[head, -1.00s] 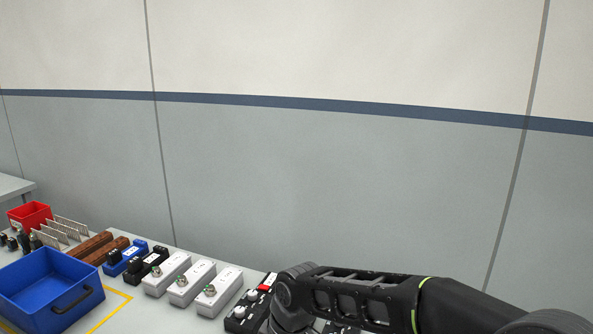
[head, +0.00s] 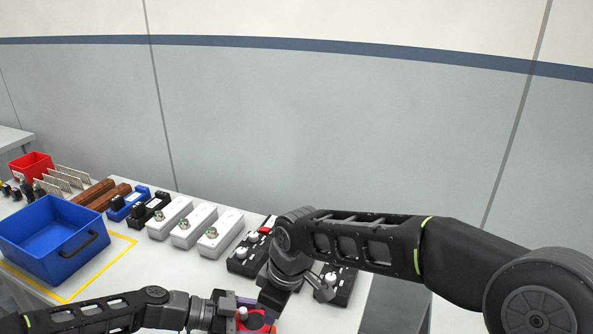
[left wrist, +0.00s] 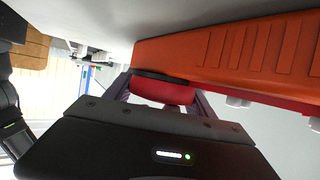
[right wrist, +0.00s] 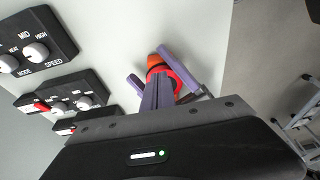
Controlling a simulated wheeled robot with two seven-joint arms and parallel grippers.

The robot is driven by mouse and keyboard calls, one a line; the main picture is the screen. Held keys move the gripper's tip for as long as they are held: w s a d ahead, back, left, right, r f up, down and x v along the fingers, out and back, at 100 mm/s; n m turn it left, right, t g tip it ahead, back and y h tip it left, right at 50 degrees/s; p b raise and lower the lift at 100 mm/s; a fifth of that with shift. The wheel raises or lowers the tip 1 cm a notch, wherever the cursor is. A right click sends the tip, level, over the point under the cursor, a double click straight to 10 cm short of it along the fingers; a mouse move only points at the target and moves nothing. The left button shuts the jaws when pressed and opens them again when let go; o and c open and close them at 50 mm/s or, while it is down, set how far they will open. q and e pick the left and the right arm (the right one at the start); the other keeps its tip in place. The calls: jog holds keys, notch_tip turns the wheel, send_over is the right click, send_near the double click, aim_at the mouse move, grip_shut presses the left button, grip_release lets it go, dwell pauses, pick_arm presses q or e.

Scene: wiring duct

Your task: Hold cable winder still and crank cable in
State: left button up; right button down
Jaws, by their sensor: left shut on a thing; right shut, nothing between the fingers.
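The cable winder (head: 262,318) shows at the bottom edge of the head view as a small red ring, partly cut off. My left gripper (head: 238,312) comes in from the left and is shut on it. In the left wrist view, a red rounded part (left wrist: 165,92) sits between the fingers, below a dark disc edge, beside an orange ribbed body (left wrist: 235,50). My right gripper (right wrist: 157,88) is shut and empty, its fingertips close to the winder's red ring and orange part (right wrist: 155,62) in the right wrist view. I cannot tell whether they touch. The crank handle is not clearly visible.
Black control boxes with white knobs (head: 245,258) stand right behind and beside my right gripper. Grey-white boxes (head: 220,233), a blue tray (head: 50,265) inside a yellow outline and a red bin (head: 30,165) stand further left. Bare tabletop (head: 170,270) lies between them.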

jog(key=shift+s+a, duration=0.35)
jog(key=shift+s, duration=0.2)
jog(key=shift+s+a, duration=0.15)
dwell(0.5)
jog(key=shift+s+d, duration=0.25)
jog(key=shift+d, duration=0.1)
jog(key=a+v, duration=0.1)
jog(key=v, duration=0.5)
jog(key=shift+w+a, duration=0.2)
jog(key=shift+w, duration=0.05)
jog(key=shift+r, duration=0.15)
